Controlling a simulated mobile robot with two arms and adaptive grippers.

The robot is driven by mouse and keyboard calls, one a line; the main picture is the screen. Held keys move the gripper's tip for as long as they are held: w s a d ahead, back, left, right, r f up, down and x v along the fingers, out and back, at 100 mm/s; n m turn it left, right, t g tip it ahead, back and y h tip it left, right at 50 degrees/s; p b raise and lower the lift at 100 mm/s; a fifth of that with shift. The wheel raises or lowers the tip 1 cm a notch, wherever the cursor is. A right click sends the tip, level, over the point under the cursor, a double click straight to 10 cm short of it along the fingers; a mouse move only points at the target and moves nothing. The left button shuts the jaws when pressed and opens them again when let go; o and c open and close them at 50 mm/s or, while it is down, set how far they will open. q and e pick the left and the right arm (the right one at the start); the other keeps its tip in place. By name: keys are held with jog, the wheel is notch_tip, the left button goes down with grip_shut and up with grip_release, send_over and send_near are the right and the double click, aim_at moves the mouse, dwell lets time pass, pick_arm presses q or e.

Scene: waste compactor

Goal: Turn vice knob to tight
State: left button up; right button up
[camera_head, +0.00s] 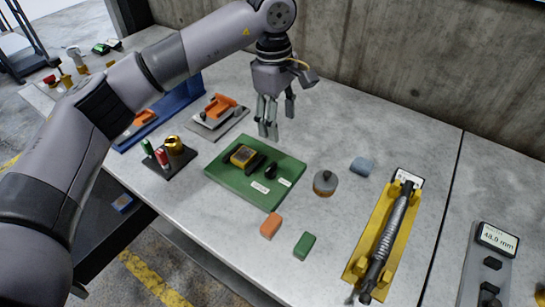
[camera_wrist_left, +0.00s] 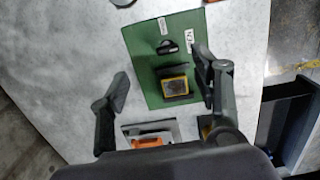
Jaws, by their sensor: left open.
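A yellow frame holding a long grey cylinder and a dark rod (camera_head: 388,240) lies at the right of the bench; it looks most like the vice. Its small handle end (camera_head: 364,296) is at the front, partly cut by the picture edge. I cannot tell for sure which part is the vice knob. My left gripper (camera_head: 277,112) hangs above the bench, behind the green board (camera_head: 222,174), fingers apart and empty. Its open fingers (camera_wrist_left: 163,78) also show in the left wrist view, with the board beyond. The yellow frame is out of the left wrist view. My right gripper is not seen.
The green board bears a yellow device (camera_head: 243,156) and a black piece (camera_head: 271,172). A caliper-like gauge (camera_head: 487,268) is far right.

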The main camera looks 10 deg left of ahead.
aim_at(271, 166)
pick_arm(q)
jog(key=shift+y, duration=0.5)
jog(key=f+p, duration=0.1)
jog(key=f, duration=0.4)
jog(key=a+f+p, duration=0.1)
jog(key=f+p, duration=0.1)
jog(key=f, duration=0.4)
jog(key=a+f+p, duration=0.1)
jog(key=f, duration=0.4)
jog(key=shift+w+f, duration=0.15)
jog(key=shift+w, duration=0.05)
jog(key=shift+c, duration=0.5)
jog(key=c, duration=1.1)
